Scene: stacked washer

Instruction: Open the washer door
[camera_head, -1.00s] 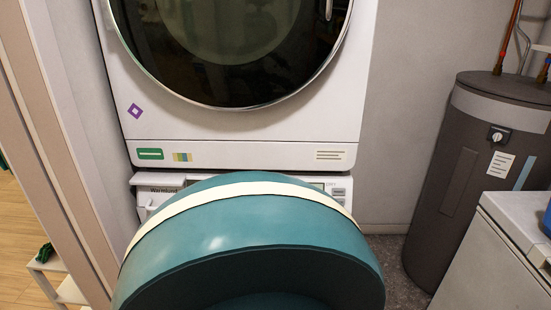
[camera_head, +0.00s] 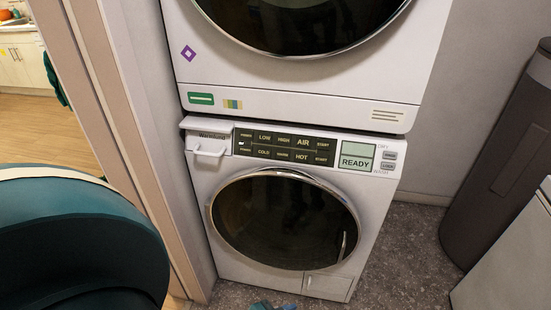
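The washer (camera_head: 205,192) is the lower white front-loading machine of a stack. Its round door (camera_head: 284,222) has dark glass and a chrome ring and looks closed. A small upright handle (camera_head: 342,247) shows at the lower right of the glass. The washer's panel has dark buttons and a lit display (camera_head: 357,158) reading READY. Nothing visible touches the door.
A second white machine (camera_head: 292,101) with a round dark door sits on top. A wall and door frame (camera_head: 120,120) stand close at left. A dark cylindrical tank (camera_head: 508,160) and a white cabinet (camera_head: 512,262) stand at right. Bare speckled floor (camera_head: 405,255) lies right of the washer.

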